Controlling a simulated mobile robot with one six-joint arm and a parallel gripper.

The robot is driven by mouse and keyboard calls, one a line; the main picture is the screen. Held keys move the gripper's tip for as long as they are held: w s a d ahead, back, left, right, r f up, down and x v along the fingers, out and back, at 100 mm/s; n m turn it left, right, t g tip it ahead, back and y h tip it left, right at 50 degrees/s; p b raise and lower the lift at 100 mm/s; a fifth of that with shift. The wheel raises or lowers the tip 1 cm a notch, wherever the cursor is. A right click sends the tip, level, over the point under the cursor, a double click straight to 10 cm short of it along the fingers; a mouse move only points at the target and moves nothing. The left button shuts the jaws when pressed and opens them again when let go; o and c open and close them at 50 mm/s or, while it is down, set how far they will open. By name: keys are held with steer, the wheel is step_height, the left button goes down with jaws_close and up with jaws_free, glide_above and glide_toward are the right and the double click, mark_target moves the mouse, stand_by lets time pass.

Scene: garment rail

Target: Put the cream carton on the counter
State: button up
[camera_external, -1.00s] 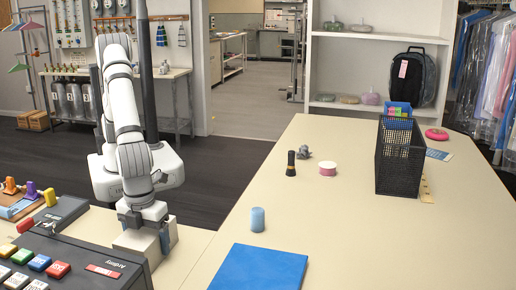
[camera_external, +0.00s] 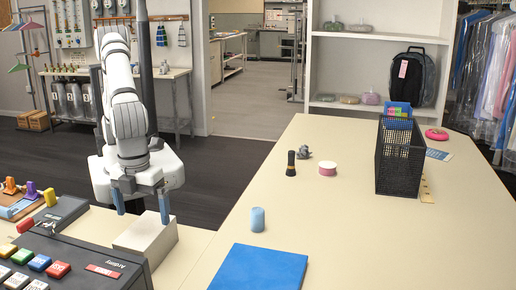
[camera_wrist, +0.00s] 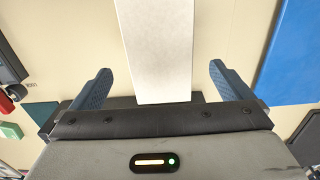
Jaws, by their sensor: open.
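In the wrist view the carton (camera_wrist: 157,50) lies between the lines of my two fingers (camera_wrist: 160,82), with a gap on each side. I see no finger touching it.
The register (camera_external: 75,262) is close on the left. A blue folder (camera_external: 258,268) and blue cylinder (camera_external: 257,219) lie to the right. A black mesh basket (camera_external: 400,160) stands farther right. The counter's middle is mostly clear.

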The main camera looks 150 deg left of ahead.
mark_target(145, 229)
step_height(145, 229, up, 3)
steer(key=shift+r, duration=0.2)
steer(key=s+a+r+n, duration=0.1)
steer(key=s+r+n, duration=0.1)
steer(key=s+r, duration=0.45)
steer(key=s+a+f+n+t, duration=0.1)
steer(key=s+n, duration=0.2)
steer(key=s, duration=1.1)
steer(key=s+a+f+n+t, duration=0.1)
steer(key=s+n, duration=0.3)
steer(key=s, duration=1)
steer(key=shift+a+f+t, duration=0.35)
steer(key=shift+f+t, duration=0.25)
steer(key=shift+f, duration=0.2)
